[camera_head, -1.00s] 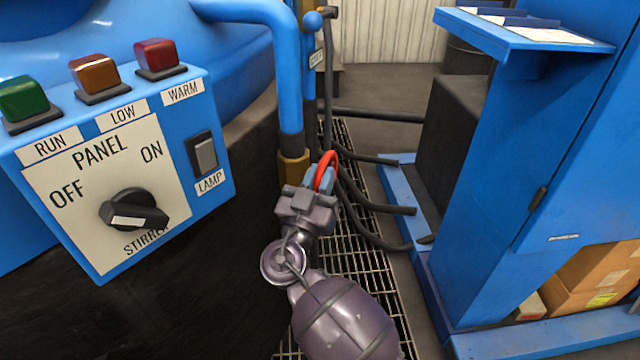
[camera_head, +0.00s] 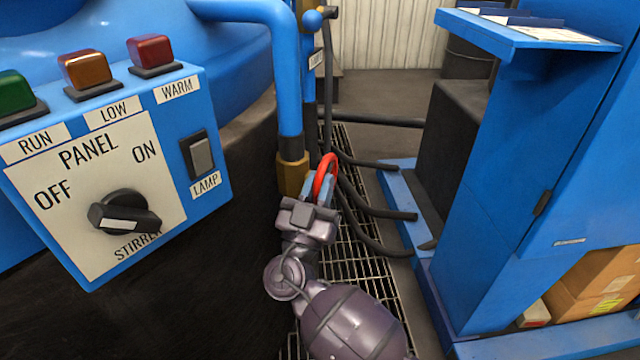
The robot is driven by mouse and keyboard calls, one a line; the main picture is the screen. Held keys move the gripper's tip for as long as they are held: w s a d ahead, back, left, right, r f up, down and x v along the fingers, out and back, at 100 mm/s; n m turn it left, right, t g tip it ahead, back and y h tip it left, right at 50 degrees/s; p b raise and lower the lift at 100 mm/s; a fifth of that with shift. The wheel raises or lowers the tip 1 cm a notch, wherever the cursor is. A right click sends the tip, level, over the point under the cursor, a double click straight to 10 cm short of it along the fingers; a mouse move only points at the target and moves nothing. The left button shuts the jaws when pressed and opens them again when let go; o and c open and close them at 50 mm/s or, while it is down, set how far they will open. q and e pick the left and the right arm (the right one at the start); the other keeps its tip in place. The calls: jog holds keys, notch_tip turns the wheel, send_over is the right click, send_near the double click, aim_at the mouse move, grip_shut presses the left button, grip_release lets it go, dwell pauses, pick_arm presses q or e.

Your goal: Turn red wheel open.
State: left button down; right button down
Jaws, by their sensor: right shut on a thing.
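The red wheel (camera_head: 324,173) is a small ring beside the brass fitting (camera_head: 292,174) at the bottom of the blue pipe, near the middle of the camera_head view. My right gripper (camera_head: 320,190) is at the wheel, with its bluish fingers shut on the rim. The gripper body hides the lower part of the wheel. My left gripper is not in view.
A blue panel (camera_head: 183,268) with a black knob (camera_head: 124,212) and coloured lamps stands at left. Black hoses (camera_head: 372,212) lie over the floor grating (camera_head: 350,262). A blue cabinet (camera_head: 515,210) with a shelf (camera_head: 500,42) stands at right.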

jog(key=c, duration=1.1)
grip_release()
jog(key=shift+r, duration=0.1)
jog(key=v, duration=1.1)
jog(key=shift+w, duration=0.1)
